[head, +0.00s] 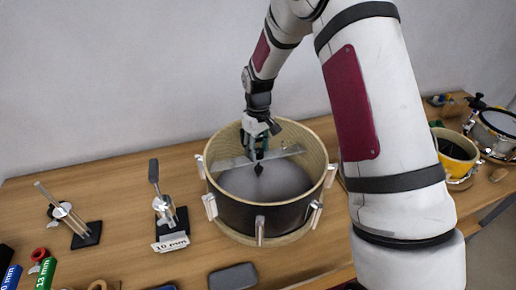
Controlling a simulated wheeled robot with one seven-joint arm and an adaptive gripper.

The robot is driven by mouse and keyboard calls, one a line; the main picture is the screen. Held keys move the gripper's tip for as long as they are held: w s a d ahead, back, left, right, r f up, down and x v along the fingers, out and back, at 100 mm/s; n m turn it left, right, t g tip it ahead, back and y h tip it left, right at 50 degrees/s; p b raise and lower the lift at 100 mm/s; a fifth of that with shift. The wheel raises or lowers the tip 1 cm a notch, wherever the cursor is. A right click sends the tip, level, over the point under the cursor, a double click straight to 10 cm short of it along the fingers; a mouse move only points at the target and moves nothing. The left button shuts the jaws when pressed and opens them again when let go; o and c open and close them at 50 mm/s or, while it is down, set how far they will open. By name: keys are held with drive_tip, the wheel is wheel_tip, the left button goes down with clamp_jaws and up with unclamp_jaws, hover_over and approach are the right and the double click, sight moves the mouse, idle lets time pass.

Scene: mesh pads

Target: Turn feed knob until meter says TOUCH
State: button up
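My gripper (256,148) is pointed down inside the mouth of a large drum (262,218) with a wooden rim and silver lugs. A metal bar (288,151) spans the drum's opening, right at the gripper. A small dark pointed piece (258,170) shows just below the fingers, above the grey drum floor. The fingers are small and dark, and I cannot tell whether they are open or closed on anything. I cannot make out the feed knob, the meter or any TOUCH reading; the gripper may hide part of them.
A dark pad (233,276) lies in front. A yellow drum (455,150) and other drum parts stand at right. Bare wooden table (125,195) lies between.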

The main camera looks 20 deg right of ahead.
sight(258, 150)
drive_tip(key=shift+r, duration=0.15)
wheel_tip(258, 150, up, 12)
idle(0.7)
drive_tip(key=s+r+m+t, duration=0.2)
drive_tip(key=s+r, duration=1.1)
drive_tip(key=r, duration=0.1)
drive_tip(key=s+r+m+t, duration=0.2)
drive_tip(key=s+t, duration=0.1)
drive_tip(key=s, duration=1.5)
drive_tip(key=shift+s+d+m, duration=0.15)
drive_tip(key=shift+m, duration=0.25)
